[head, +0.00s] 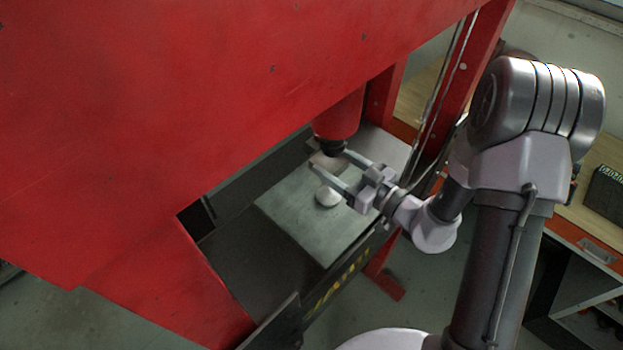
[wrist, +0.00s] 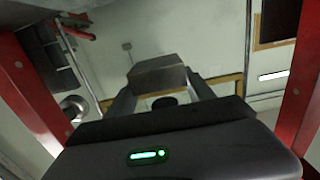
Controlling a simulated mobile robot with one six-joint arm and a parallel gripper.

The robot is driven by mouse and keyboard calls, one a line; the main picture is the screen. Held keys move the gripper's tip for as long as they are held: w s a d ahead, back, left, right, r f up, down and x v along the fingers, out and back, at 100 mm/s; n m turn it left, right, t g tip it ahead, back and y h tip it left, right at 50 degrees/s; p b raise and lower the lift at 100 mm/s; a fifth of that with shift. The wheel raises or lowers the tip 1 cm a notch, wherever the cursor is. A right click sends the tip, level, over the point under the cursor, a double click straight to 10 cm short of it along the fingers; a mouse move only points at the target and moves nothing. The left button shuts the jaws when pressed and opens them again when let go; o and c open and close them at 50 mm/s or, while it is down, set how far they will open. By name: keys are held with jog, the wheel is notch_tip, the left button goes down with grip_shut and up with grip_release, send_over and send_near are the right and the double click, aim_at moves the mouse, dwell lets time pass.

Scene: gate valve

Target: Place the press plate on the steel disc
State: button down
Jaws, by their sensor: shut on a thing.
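My gripper (head: 331,161) reaches in from the right under the press ram, shut on the press plate (head: 324,160). The plate is a small grey block between the fingertips, just below the ram's black tip, and partly hidden by the fingers. In the wrist view the plate (wrist: 160,73) shows as a flat-faced block across the fingers. The steel disc (head: 327,197) is a small, pale round piece on the press bed. It appears below the held plate in the head view, apart from it. The exact height gap cannot be told. The disc is not visible in the wrist view.
The red press ram (head: 338,118) hangs close above my gripper. The red press frame (head: 180,110) covers much of the head view. A bare light-grey bed plate (head: 310,232) surrounds the disc. A wooden bench (head: 590,195) stands at the right.

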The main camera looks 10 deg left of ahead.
aim_at(333, 198)
jog(key=f, duration=0.3)
jog(key=f+b, duration=0.1)
jog(key=f, duration=0.5)
jog(key=shift+s+d+f+b, duration=0.1)
jog(key=shift+d+f+b, duration=0.2)
jog(key=shift+f+b, duration=0.1)
jog(key=shift+a, duration=0.1)
jog(key=shift+c, duration=1.9)
grip_release()
jog(key=shift+f, duration=0.1)
jog(key=shift+s, duration=0.1)
